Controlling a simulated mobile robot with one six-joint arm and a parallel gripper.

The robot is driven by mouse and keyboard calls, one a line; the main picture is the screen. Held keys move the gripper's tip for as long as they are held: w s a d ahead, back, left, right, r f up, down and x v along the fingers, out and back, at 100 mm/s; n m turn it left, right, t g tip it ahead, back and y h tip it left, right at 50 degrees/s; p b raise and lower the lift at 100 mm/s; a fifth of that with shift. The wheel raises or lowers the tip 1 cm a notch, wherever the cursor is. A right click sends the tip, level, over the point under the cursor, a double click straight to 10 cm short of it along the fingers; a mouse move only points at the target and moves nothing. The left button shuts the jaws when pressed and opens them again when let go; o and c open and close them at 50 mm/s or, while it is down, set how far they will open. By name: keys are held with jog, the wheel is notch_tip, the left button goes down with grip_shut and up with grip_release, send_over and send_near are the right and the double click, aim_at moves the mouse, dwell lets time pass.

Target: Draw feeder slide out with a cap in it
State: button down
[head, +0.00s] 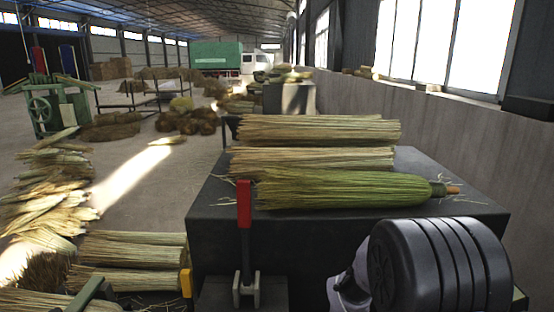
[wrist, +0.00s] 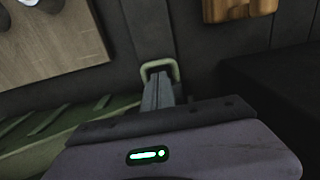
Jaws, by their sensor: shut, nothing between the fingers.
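My gripper (wrist: 158,79) is shut and empty in the wrist view, its fingers pointing away from the camera. A pale, rounded metal loop (wrist: 157,64), like a pull handle, stands at the fingertips. The fingers overlap its opening, but I cannot tell whether they reach into it or sit in front of it. I cannot make out the feeder slide for certain, and no cap is clearly visible. Pale round pieces (wrist: 30,3) show on a wooden board (wrist: 50,45) at the upper left, partly cut off. The gripper is out of sight in the head view.
In the head view, broom bundles (head: 320,130) and a greenish broom (head: 340,188) lie on a dark bench (head: 215,215). A red-handled lever (head: 244,205) stands in front. In the wrist view, a green ribbed surface (wrist: 60,125) lies left and a wooden block (wrist: 238,9) upper right.

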jog(key=shift+f, duration=0.15)
jog(key=shift+f+b, duration=1.65)
jog(key=shift+f, duration=0.25)
jog(key=shift+s, duration=0.15)
jog(key=shift+s+b, duration=1.2)
jog(key=shift+s, duration=5.35)
notch_tip(320, 180, up, 8)
jog(key=p, duration=0.7)
jog(key=shift+w, duration=0.3)
